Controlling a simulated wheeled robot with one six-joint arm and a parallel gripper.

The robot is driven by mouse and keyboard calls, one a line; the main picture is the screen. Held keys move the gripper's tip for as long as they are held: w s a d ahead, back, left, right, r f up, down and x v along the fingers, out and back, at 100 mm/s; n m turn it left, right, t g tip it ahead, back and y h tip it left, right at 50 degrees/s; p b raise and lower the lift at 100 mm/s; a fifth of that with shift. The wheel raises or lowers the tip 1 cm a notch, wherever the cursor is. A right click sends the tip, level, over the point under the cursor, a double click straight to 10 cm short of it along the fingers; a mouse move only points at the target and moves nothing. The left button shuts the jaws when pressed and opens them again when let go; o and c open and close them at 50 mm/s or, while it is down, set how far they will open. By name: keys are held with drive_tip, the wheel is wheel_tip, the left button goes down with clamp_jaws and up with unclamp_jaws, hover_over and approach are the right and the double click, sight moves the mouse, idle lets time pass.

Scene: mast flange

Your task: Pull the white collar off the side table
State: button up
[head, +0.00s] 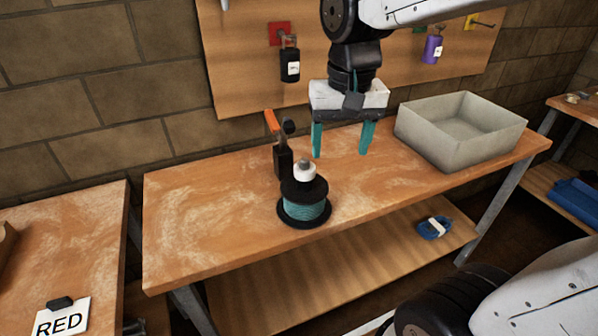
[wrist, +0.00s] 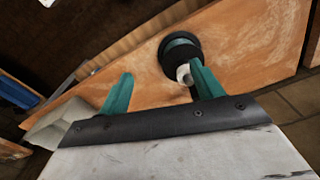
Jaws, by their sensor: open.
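The white collar (head: 304,172) sits on top of a black spool (head: 304,196) wound with teal cord, with a grey tip showing above it. The spool stands upright on the wooden table (head: 210,210). In the wrist view the collar (wrist: 184,74) shows just beside the right finger, partly hidden by it, with the spool (wrist: 180,45) beyond. My gripper (head: 341,152) is open and empty, teal fingers pointing down, above the table and to the right of the collar in the head view. It also shows in the wrist view (wrist: 160,72).
A black clamp with an orange handle (head: 271,121) stands right behind the spool. A grey open bin (head: 418,137) is at the table's right end. A pegboard (head: 240,70) with hanging items is behind. The table's left part is clear. A blue object (head: 430,235) lies on the lower shelf.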

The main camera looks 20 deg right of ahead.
sight(305, 159)
drive_tip(key=w+f+m, duration=0.1)
drive_tip(key=w, duration=0.2)
drive_tip(key=w+a+f, duration=0.1)
drive_tip(key=w, duration=0.3)
drive_tip(key=w+a+f+m, duration=0.1)
drive_tip(key=w, duration=0.2)
drive_tip(key=shift+w+f+m+g, duration=0.25)
drive_tip(key=shift+f+m+g, duration=0.05)
drive_tip(key=shift+w+f, duration=0.1)
drive_tip(key=shift+f, duration=0.3)
wheel_tip(305, 159, down, 7)
drive_tip(key=c, duration=1.1)
